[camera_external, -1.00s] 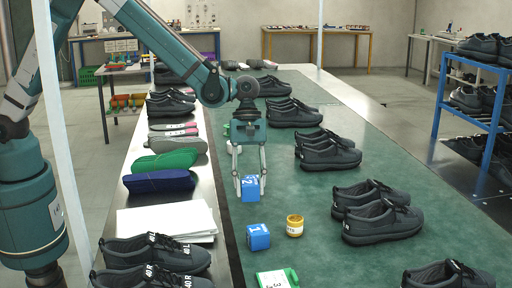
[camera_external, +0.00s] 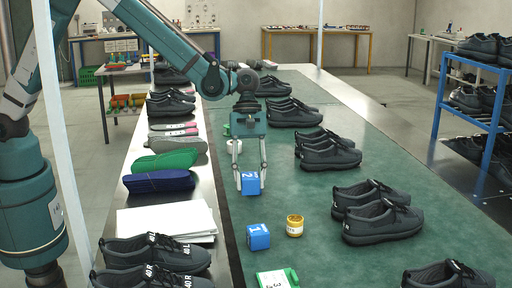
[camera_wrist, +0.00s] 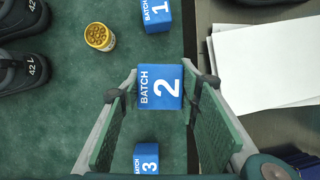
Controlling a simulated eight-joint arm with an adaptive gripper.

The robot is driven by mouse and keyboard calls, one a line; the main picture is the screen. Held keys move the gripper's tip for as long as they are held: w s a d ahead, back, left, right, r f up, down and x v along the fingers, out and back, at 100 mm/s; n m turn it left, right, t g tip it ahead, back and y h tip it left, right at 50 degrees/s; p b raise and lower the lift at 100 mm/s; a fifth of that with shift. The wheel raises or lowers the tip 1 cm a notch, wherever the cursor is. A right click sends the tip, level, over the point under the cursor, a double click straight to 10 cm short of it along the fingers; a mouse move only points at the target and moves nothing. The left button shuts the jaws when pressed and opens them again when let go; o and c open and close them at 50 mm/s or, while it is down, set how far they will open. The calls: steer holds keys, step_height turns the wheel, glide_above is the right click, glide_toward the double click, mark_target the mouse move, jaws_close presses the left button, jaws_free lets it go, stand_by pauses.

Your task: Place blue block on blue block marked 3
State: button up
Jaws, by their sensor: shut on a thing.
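A blue block marked 2 (camera_external: 250,185) is between the fingers of my gripper (camera_external: 249,180), which is shut on it. In the wrist view this block (camera_wrist: 160,87) looks larger than the other blocks, so it appears held above the green mat. A blue block marked 3 (camera_wrist: 146,159) lies at the bottom of the wrist view, between and below the fingers. I cannot make it out in the external view. A blue block marked 1 (camera_external: 258,237) sits on the mat nearer the external camera; it also shows at the top of the wrist view (camera_wrist: 157,15).
A yellow cup (camera_external: 295,226) stands right of block 1. A green-and-white item (camera_external: 276,279) lies at the front. Dark shoes (camera_external: 381,220) line the right. White paper (camera_external: 167,221) and insoles lie left.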

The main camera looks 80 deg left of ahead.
steer(key=w+a+r+p, duration=0.1)
steer(key=w+a+r, duration=0.1)
steer(key=a, duration=0.7)
steer(key=w+a+r+p, duration=0.2)
steer(key=a+r, duration=0.1)
steer(key=a, duration=0.5)
steer(key=shift+a+r+n, duration=0.4)
steer(key=shift+f, duration=3.15)
steer(key=shift+f, duration=0.1)
steer(key=shift+f+b, duration=0.4)
steer(key=shift+f, duration=1.35)
steer(key=shift+f, duration=0.15)
steer(key=o, duration=0.9)
